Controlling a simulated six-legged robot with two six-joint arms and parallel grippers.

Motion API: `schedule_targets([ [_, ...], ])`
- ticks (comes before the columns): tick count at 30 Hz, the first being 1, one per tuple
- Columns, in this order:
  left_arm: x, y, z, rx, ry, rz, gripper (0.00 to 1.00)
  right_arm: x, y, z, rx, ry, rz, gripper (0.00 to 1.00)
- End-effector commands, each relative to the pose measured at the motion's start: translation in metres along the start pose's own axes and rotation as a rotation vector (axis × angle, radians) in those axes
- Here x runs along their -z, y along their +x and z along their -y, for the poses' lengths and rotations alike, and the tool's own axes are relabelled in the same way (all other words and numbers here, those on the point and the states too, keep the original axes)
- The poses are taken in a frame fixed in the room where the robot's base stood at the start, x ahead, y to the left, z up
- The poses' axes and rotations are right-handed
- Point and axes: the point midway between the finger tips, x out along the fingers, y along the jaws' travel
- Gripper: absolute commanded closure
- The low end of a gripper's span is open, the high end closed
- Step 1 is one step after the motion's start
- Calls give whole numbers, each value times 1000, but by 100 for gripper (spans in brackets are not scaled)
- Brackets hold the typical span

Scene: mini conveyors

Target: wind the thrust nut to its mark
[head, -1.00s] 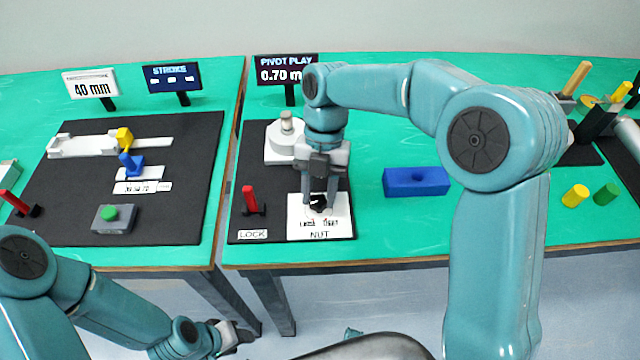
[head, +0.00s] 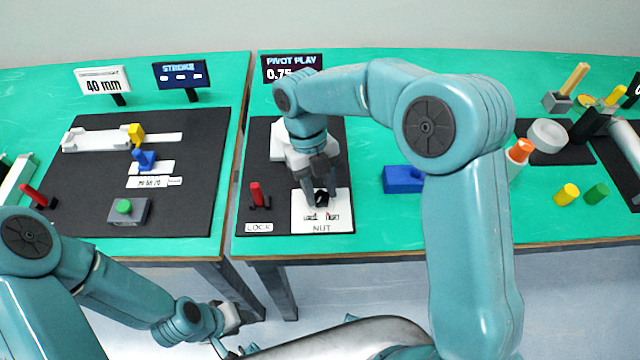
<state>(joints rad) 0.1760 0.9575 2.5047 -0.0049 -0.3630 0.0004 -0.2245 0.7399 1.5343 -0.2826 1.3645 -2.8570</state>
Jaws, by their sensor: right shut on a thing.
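The thrust nut is a small black knob (head: 320,198) on a white plate (head: 340,220) labelled NUT, on a black mat. My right gripper (head: 321,196) points down from above and is shut on the nut, with a finger on each side. Small marks and print on the plate show below the nut but are too small to read. The PIVOT PLAY display (head: 292,67) stands behind, partly hidden by my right arm; it shows about 0.75, its end hidden. My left gripper (head: 238,318) hangs low in front of the table, and its jaws are unclear.
A red lever (head: 257,194) marked LOCK stands left of the nut plate. A grey-white fixture (head: 281,142) sits behind my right gripper. A blue block (head: 401,180) lies to the right, partly behind my arm. Another station with a blue slider (head: 146,160) is at the left.

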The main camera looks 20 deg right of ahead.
Motion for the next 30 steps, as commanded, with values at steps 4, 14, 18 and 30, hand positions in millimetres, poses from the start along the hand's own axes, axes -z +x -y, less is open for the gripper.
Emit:
schedule_targets([
  [4,0,-1,0,0,0,0,57,-1,-1,0,6,-14,5,93],
  [14,0,-1,0,0,0,0,57,-1,-1,0,7,-16,5,92],
  [18,0,-1,0,0,0,0,57,-1,0,0,6,-16,4,36],
  [30,0,-2,-1,0,0,0,57,-1,-12,0,6,-14,5,36],
])
